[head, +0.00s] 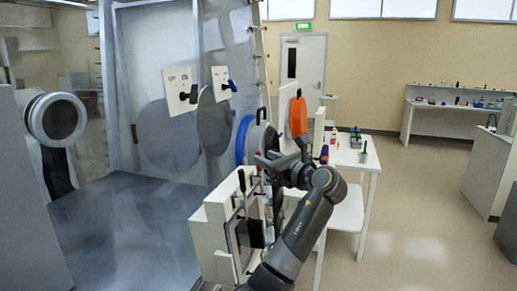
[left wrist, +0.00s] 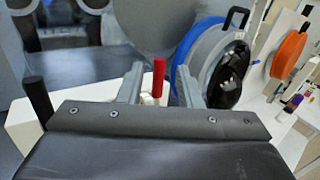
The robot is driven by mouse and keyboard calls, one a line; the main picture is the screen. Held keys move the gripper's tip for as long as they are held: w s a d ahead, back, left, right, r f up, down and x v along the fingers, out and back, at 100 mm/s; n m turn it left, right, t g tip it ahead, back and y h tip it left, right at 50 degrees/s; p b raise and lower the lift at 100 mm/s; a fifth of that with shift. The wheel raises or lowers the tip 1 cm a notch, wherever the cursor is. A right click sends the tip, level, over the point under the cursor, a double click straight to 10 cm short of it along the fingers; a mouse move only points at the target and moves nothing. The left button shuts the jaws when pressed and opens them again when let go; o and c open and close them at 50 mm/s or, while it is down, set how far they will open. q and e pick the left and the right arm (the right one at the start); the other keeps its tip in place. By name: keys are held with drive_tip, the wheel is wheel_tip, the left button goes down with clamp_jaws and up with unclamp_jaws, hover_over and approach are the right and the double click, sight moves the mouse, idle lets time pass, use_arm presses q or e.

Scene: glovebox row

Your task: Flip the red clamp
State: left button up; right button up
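The red clamp (left wrist: 158,78) shows in the left wrist view as an upright red handle with a pale base below it. My left gripper (left wrist: 161,86) is open, one grey finger on each side of the red handle, with visible gaps between handle and fingers. The handle's lower part is hidden behind the gripper body. In the head view my left gripper (head: 266,163) is above the white box by the round port, and I cannot make out the red clamp there. My right gripper is not in view.
A black upright handle (left wrist: 38,98) stands left of the gripper. A blue-rimmed round door (left wrist: 186,58) and an orange disc (left wrist: 288,54) are to the right. In the head view, panels with black (head: 193,94) and blue (head: 232,86) handles hang behind. A white table (head: 350,156) holds small items.

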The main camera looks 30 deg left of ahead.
use_arm(q)
drive_tip(key=shift+p+x, duration=0.5)
drive_tip(key=shift+x, duration=1.65)
drive_tip(key=shift+c, duration=0.3)
clamp_jaws()
